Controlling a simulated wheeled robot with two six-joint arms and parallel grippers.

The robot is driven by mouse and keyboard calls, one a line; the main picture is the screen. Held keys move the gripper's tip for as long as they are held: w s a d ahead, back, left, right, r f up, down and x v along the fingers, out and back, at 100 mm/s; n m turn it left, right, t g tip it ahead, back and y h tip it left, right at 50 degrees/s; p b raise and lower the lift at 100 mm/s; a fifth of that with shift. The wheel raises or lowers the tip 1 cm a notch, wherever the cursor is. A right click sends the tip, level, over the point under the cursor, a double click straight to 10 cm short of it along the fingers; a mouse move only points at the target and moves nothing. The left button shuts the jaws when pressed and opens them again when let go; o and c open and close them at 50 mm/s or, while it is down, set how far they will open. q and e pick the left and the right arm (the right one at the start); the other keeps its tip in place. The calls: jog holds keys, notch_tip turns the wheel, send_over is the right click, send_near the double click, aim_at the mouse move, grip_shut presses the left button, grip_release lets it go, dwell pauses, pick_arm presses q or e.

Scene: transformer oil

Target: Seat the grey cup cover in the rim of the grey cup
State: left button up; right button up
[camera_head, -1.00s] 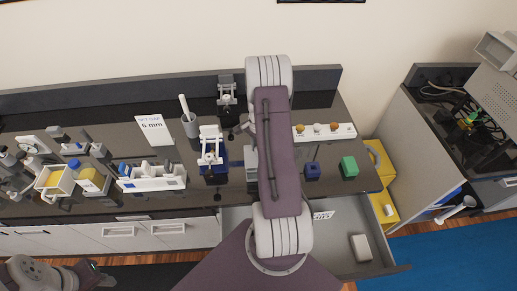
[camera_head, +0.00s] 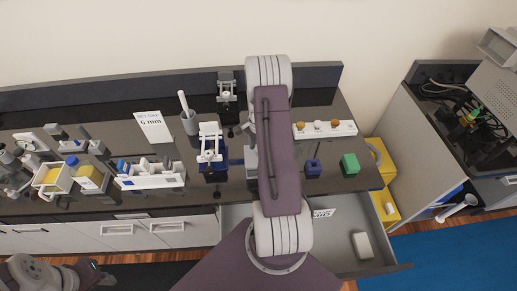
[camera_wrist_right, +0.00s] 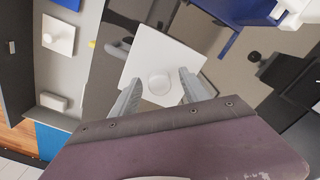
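The grey cup cover (camera_wrist_right: 184,55) shows in the right wrist view as a pale square plate with a round knob. My right gripper (camera_wrist_right: 160,78) is open over it, its fingers on either side of the knob with apparent gaps. A grey curved handle (camera_wrist_right: 118,49) shows beside the cover, apparently the grey cup's; the plate hides the rest, so seating cannot be told. In the head view a grey piece (camera_head: 250,160) shows at the left edge of my right arm, which hides my right gripper. My left forearm is at the lower left; its fingers are not visible.
An instrument with a blue base (camera_head: 212,172) stands left of my right arm. A grey holder with a white rod (camera_head: 189,122), a white rack (camera_head: 150,175), a blue cube (camera_head: 312,168) and a green cube (camera_head: 349,163) stand on the dark counter. An open drawer (camera_head: 345,228) juts out below.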

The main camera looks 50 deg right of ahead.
jog(key=shift+r, duration=0.25)
notch_tip(320, 180, up, 8)
jog(key=b, duration=0.2)
jog(key=shift+f+b, duration=0.1)
jog(key=shift+b, duration=0.2)
jog(key=shift+r, duration=0.4)
